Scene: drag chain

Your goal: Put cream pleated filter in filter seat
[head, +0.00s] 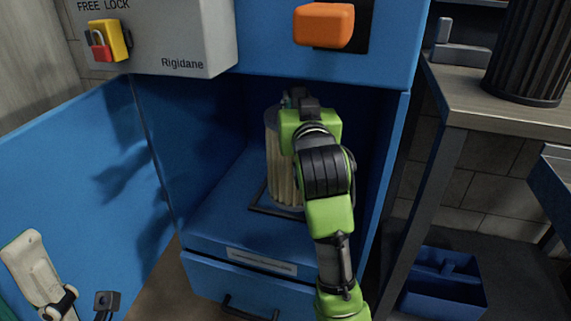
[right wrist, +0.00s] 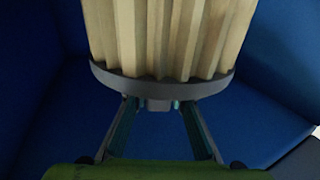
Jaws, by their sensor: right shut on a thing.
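The cream pleated filter (head: 282,170) stands upright inside the blue cabinet, partly hidden behind my right arm. In the right wrist view the filter (right wrist: 165,35) fills the top, with a grey end rim. My right gripper (right wrist: 160,105) is shut on a small grey tab at that rim. In the head view my right gripper (head: 293,98) is at the filter's top end. A dark frame (head: 262,208), possibly the filter seat, lies around the filter's foot on the cabinet floor. Whether the filter touches it is hidden. My left gripper is not in view.
The blue cabinet door (head: 75,180) is open at left, with a pale latch-like part (head: 38,265) near it. An orange handle (head: 324,25) sits above the opening. A workbench (head: 500,105) stands at right, with a blue tote (head: 440,285) below.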

